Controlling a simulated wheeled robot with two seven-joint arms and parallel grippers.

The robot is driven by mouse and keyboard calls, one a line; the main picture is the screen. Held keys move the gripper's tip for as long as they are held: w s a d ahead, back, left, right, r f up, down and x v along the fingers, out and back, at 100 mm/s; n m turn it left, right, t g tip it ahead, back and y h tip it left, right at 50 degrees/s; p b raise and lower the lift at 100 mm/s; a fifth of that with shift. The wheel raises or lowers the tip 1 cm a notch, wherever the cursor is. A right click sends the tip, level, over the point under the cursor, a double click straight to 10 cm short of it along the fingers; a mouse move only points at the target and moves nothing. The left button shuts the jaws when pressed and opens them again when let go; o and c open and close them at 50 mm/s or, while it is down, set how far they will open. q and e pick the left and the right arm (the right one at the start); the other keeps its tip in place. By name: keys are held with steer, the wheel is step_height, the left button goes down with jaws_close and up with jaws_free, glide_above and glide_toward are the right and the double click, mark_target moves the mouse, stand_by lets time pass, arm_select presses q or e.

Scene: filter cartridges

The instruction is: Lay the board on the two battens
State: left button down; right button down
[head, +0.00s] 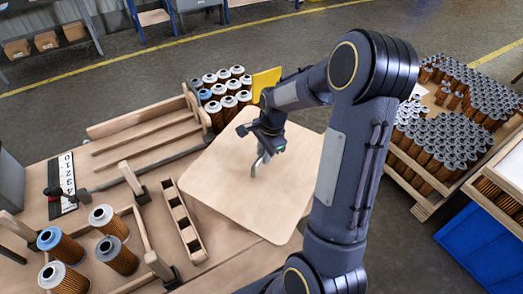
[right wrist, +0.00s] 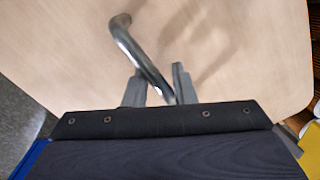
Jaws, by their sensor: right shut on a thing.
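The board (head: 225,185) is a pale, flat wooden panel with rounded corners and a curved metal handle (head: 256,163). My right gripper (head: 268,150) is shut on this handle. In the right wrist view the handle (right wrist: 140,55) runs between the fingers (right wrist: 160,88), and the board (right wrist: 230,50) fills the background. The board covers the right part of the table; I cannot tell its height above it. Two thin strips, apparently the battens, lie parallel at the table's back left: one behind (head: 145,134), one in front (head: 150,147). Both look bare. My left gripper is out of view.
Several filter cartridges (head: 222,90) stand close behind the board, beside a yellow panel (head: 265,82). A slotted wooden rack (head: 180,222) lies left of the board. More cartridges (head: 117,255) stand in a frame at the front left. A full pallet (head: 425,185) stands right.

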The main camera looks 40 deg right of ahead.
steer(key=shift+w+d+f+b, duration=0.15)
steer(key=shift+d+f+b, duration=0.05)
steer(key=shift+f+b, duration=0.6)
steer(key=shift+w+d+f+b, duration=0.25)
steer(key=shift+f+b, duration=0.35)
steer(key=shift+f, duration=0.35)
steer(key=shift+w+d+f+b, duration=0.1)
steer(key=shift+d+f+b, duration=0.1)
steer(key=shift+f+b, duration=0.6)
steer(key=shift+f, duration=0.1)
steer(key=shift+s+d, duration=0.4)
steer(key=shift+d, duration=0.3)
steer(key=c, duration=1.6)
jaws_free()
steer(key=o, duration=0.5)
steer(key=shift+d+f, duration=0.15)
steer(key=shift+d, duration=0.05)
steer(key=shift+o, duration=0.3)
steer(key=shift+s+a, duration=0.1)
steer(key=shift+a, duration=0.2)
steer(key=r, duration=0.5)
steer(key=s+r, duration=0.1)
steer(key=r, duration=0.2)
steer(key=shift+d+p, duration=0.3)
steer(key=shift+d, duration=0.05)
steer(key=shift+f, duration=0.1)
